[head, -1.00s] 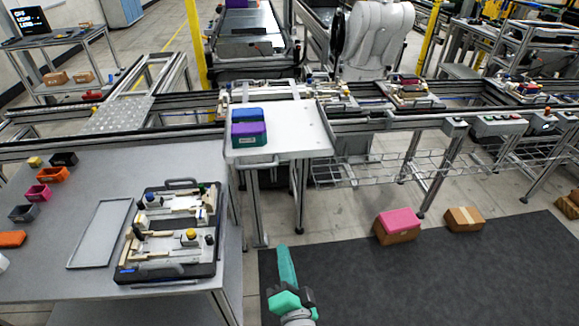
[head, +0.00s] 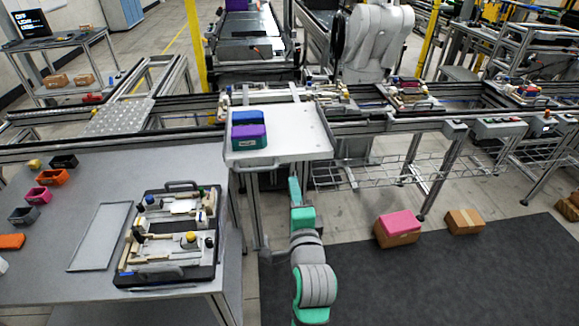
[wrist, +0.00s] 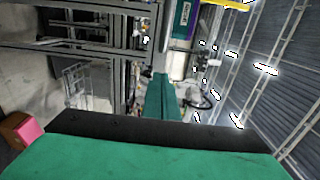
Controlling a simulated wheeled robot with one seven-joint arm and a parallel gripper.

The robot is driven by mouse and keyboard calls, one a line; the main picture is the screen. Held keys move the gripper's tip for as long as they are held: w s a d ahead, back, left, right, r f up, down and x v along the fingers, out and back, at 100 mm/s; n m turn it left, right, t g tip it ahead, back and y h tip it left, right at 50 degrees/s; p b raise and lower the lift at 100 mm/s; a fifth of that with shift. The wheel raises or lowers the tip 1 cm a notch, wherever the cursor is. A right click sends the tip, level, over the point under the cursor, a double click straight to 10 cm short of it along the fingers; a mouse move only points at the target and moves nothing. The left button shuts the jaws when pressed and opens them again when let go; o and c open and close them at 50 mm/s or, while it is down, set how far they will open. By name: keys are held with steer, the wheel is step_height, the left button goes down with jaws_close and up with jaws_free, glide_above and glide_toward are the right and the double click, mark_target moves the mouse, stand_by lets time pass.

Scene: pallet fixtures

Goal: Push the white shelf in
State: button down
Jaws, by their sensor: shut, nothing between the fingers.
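The white shelf (head: 297,140) juts out from the conveyor frame toward me in the head view, level, over the floor to the right of the grey table. A blue bin (head: 248,117) and a purple bin (head: 250,130) with a teal lower part stand on its left half. My gripper (head: 295,186) is shut and empty, in front of and apparently below the shelf's near edge. I cannot tell whether it touches the shelf. In the wrist view the shut teal fingers (wrist: 165,100) point ahead, and green and purple bins (wrist: 184,20) show beyond them.
The grey table (head: 60,220) at left holds a black fixture tray (head: 165,275), an empty tray (head: 100,235) and small bins. A wire rack (head: 375,172) hangs to the right of the shelf. Cardboard boxes (head: 397,238) stand on the dark mat (head: 450,285), which is otherwise clear.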

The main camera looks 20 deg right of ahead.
mark_target(288, 158)
steer(key=x, duration=0.8)
steer(key=shift+w+f, duration=0.1)
steer(key=shift+w, duration=0.2)
